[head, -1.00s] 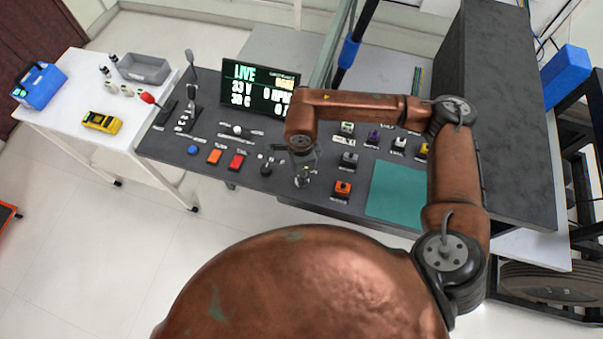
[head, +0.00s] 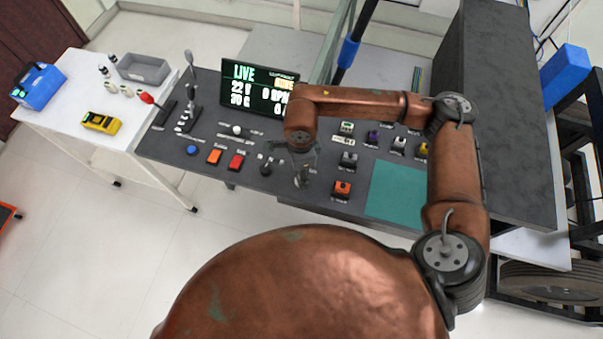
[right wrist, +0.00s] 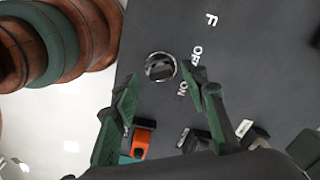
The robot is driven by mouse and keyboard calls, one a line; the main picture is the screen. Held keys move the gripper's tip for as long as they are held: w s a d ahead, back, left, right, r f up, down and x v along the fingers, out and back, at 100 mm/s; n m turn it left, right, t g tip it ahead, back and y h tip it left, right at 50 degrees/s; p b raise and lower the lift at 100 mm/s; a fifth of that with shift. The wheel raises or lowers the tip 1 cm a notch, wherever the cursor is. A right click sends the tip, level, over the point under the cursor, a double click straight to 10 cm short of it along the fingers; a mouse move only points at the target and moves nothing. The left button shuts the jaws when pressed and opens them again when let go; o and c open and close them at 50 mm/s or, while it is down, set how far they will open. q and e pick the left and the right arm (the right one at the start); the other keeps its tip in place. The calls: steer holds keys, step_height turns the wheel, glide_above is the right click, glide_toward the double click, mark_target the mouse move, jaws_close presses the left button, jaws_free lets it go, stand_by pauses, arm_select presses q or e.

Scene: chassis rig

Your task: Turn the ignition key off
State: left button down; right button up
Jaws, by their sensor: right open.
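The ignition key (right wrist: 160,70) is a dark tab inside a chrome ring on the black panel, with white lettering that includes ON beside it. In the head view the ignition switch (head: 302,178) is a small metallic piece on the console, below my right gripper (head: 296,155). In the right wrist view my right gripper (right wrist: 160,78) is open, with one green-black finger on each side of the ring and a gap to it. It holds nothing. The exact key angle is hard to read. My left gripper is not in view.
A lit screen (head: 259,88) reading LIVE stands at the back of the console. An orange button (head: 214,157), a red button (head: 236,161), levers (head: 191,100) and several coloured switches surround the ignition. A teal mat (head: 395,190) lies to the right.

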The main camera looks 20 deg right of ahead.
step_height(320, 180, up, 11)
steer(key=shift+f, duration=0.2)
stand_by(0.6)
